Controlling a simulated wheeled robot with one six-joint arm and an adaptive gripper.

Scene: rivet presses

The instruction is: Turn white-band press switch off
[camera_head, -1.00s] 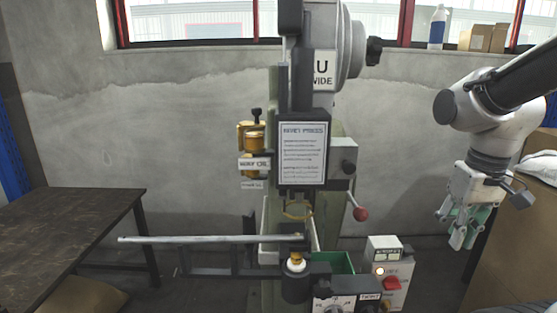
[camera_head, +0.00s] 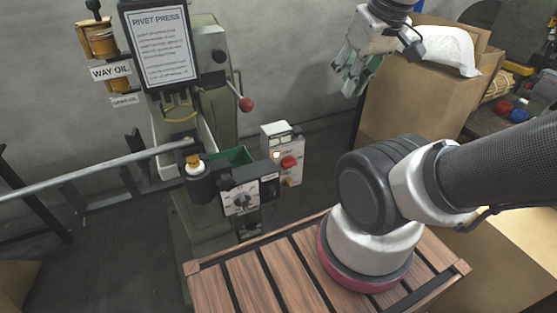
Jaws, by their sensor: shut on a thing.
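A rivet press with a printed sign plate (camera_head: 160,45) stands at the left in the head view. No white band can be made out on the part in view. A white-faced panel with a rotary dial (camera_head: 240,200) sits low on its front. To its right is a pale control box (camera_head: 284,150) with a red button (camera_head: 288,162) and a small lit lamp (camera_head: 276,155). My gripper (camera_head: 352,86) hangs at the top, right of and apart from the press and box. It is shut on a small green thing, mostly hidden by the fingers.
A long metal bar (camera_head: 90,173) runs out left from the press. A red-knobbed lever (camera_head: 246,104) sticks out on its right. A cardboard box (camera_head: 420,100) with a white bag (camera_head: 440,48) stands right of my gripper. A bench with coloured parts (camera_head: 520,105) is at far right.

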